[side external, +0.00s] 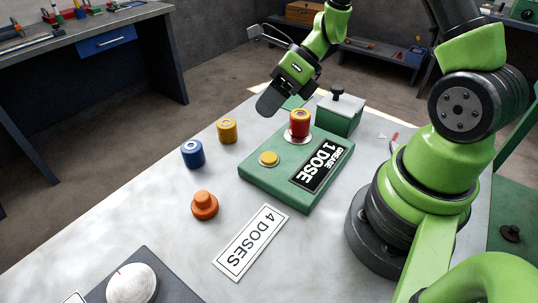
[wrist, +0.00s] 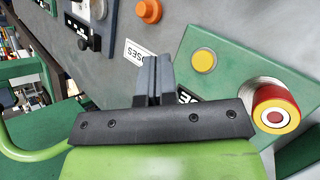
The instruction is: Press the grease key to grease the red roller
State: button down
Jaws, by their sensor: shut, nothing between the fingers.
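The red roller (side external: 299,123) stands upright on a round seat on the green grease unit (side external: 265,183), whose label reads "GREASE 1 DOSE". A yellow round key (side external: 269,158) sits on the same unit, in front of the roller. In the wrist view the key (wrist: 204,60) is right of my fingertips and the red roller (wrist: 276,110) is farther right, with a yellow rim on top. My gripper (side external: 264,108) is shut and empty, above the table at the unit's far left side. It also shows in the wrist view (wrist: 153,68), touching neither key nor roller.
A yellow roller (side external: 228,130), a blue roller (side external: 193,153) and an orange knob (side external: 205,205) stand left of the unit. A "4 DOSES" card (side external: 250,241) lies in front. A green box with a black knob (side external: 339,112) stands behind the unit. A white dome (side external: 131,284) is at front left.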

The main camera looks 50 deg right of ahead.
aim_at(269, 154)
jog(key=shift+f, duration=4.05)
jog(key=shift+f, duration=0.1)
jog(key=shift+f, duration=0.3)
jog(key=shift+f, duration=0.4)
jog(key=shift+r, duration=0.85)
jog(key=shift+r, duration=2.5)
